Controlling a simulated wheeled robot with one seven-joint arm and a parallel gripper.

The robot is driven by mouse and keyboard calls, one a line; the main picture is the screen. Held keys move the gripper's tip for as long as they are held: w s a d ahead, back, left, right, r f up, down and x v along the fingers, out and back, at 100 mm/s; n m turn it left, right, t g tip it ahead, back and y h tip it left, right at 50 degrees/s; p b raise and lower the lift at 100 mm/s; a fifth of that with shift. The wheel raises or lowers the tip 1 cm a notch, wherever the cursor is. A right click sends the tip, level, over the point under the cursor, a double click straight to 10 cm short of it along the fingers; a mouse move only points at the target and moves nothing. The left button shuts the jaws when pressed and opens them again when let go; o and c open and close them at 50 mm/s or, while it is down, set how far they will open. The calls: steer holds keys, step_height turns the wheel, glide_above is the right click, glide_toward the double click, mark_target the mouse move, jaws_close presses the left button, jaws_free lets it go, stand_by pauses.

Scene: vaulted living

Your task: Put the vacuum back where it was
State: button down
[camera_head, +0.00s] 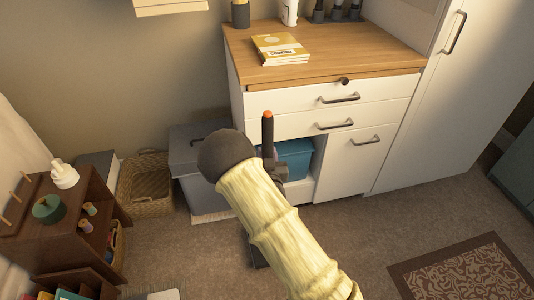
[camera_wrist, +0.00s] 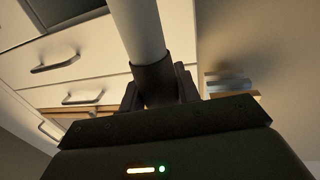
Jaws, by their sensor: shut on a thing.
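The vacuum is a stick type. Its dark upright handle with an orange tip (camera_head: 267,138) shows in the head view, in front of the white cabinet. In the wrist view its pale tube (camera_wrist: 138,28) runs up from a dark collar between my jaws. My gripper (camera_wrist: 158,88) is shut on that dark collar. In the head view my arm hides most of my gripper and the vacuum's middle. A dark piece low beside my arm (camera_head: 258,252) may be the vacuum's floor head; I cannot tell whether it touches the carpet.
A white cabinet (camera_head: 372,168) with a wooden top stands ahead, with a blue bin (camera_head: 294,160) in its open bay. Grey boxes (camera_head: 190,158) and a wicker basket (camera_head: 146,182) stand left of it. A brown toy shelf (camera_head: 50,240) is at left. Carpet is clear at right, near a patterned rug (camera_head: 465,275).

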steer(key=shift+r, duration=0.15)
steer(key=shift+f+b, duration=0.5)
steer(key=shift+f, duration=1.45)
steer(key=c, duration=1)
jaws_free()
steer(key=shift+f, duration=0.15)
steer(key=s, duration=0.4)
steer(key=s+d+p, duration=0.1)
steer(key=s, duration=0.7)
steer(key=shift+d+p, duration=0.25)
steer(key=shift+p, duration=0.05)
